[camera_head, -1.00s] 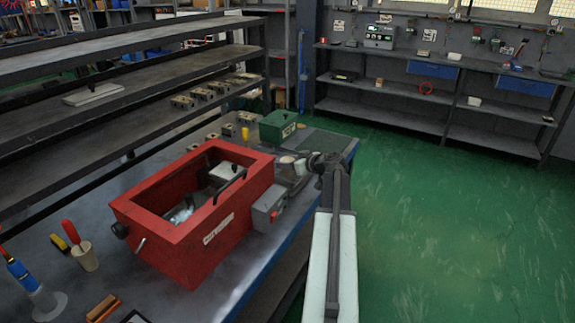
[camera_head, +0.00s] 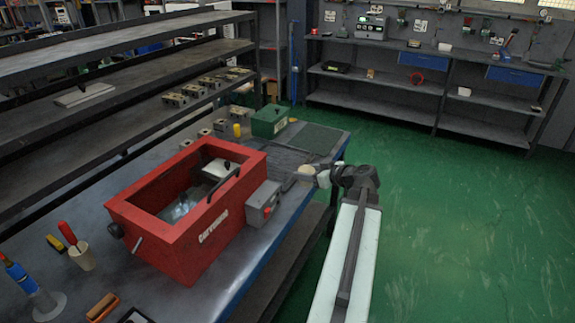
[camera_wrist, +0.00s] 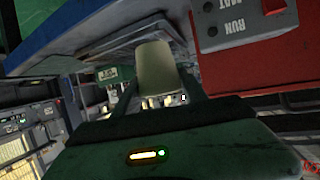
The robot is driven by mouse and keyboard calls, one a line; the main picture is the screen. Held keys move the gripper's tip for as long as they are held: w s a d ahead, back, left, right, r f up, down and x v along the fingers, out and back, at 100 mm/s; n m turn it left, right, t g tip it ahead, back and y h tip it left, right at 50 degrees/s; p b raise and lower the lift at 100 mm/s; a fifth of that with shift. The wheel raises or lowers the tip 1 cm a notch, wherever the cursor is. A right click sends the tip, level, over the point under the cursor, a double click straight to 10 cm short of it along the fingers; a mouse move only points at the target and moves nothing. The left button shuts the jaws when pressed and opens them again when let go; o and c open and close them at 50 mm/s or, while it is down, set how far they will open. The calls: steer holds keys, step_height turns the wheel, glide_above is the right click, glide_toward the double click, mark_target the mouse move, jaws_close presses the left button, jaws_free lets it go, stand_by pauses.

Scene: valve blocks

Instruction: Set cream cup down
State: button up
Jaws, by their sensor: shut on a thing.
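The cream cup (camera_wrist: 157,72) is between the fingers of my gripper (camera_wrist: 158,98) in the wrist view. In the head view the cup (camera_head: 305,173) is a small pale shape at the end of my gripper (camera_head: 313,177). The gripper is shut on it, by the right edge of the workbench (camera_head: 100,195), to the right of the grey control box (camera_head: 263,204). How high the cup is above the bench, and whether it touches it, I cannot tell.
A red open box (camera_head: 190,240) stands on the bench, with the control box on its right side. A green box (camera_head: 269,120) and a dark green mat (camera_head: 315,138) are at the far end. A beige tool holder (camera_head: 83,257) is at front left.

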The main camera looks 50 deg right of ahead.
step_height(320, 180, up, 7)
steer(key=p, duration=0.6)
steer(key=shift+w+f, duration=0.1)
